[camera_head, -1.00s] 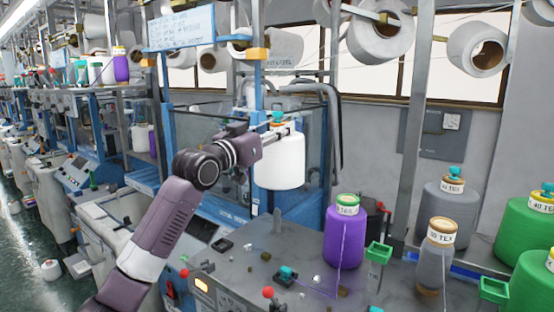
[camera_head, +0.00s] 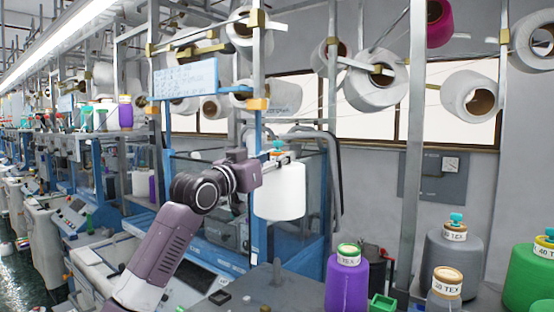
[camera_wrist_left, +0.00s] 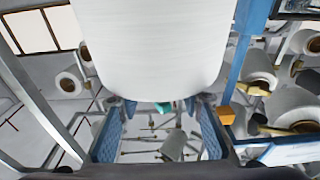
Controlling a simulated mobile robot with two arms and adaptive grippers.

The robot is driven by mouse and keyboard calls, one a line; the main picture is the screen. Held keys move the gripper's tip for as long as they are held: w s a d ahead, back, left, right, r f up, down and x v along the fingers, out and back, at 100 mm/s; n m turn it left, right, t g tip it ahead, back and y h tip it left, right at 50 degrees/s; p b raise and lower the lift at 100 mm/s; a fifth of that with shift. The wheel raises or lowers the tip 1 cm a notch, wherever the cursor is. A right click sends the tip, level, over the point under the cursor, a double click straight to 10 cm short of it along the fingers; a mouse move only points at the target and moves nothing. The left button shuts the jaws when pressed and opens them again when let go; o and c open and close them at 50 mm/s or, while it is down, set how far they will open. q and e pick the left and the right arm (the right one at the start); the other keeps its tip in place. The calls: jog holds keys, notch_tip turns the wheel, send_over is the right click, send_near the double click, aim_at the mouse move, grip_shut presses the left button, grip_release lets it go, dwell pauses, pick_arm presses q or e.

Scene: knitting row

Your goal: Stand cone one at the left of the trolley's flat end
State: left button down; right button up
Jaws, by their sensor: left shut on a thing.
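A white yarn cone (camera_head: 279,192) hangs in my left gripper (camera_head: 284,161), which is shut at its top. A bit of orange and teal shows at the cone's top. The cone is upright in the head view, in the air in front of a blue-framed machine. In the left wrist view, the cone's pale side (camera_wrist_left: 160,45) fills the upper middle, beyond the blue-padded fingers of my left gripper (camera_wrist_left: 160,125). A label marking it as cone one cannot be read. I cannot make out the trolley or its flat end. My right gripper is not in view.
The grey machine top (camera_head: 275,292) lies below the held cone. A blue upright (camera_head: 257,130) rises just behind the gripper.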

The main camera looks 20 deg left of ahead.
pick_arm(q)
notch_tip(320, 180, up, 11)
jog(key=p, duration=0.9)
jog(key=shift+r, duration=1.3)
jog(key=shift+f, duration=0.15)
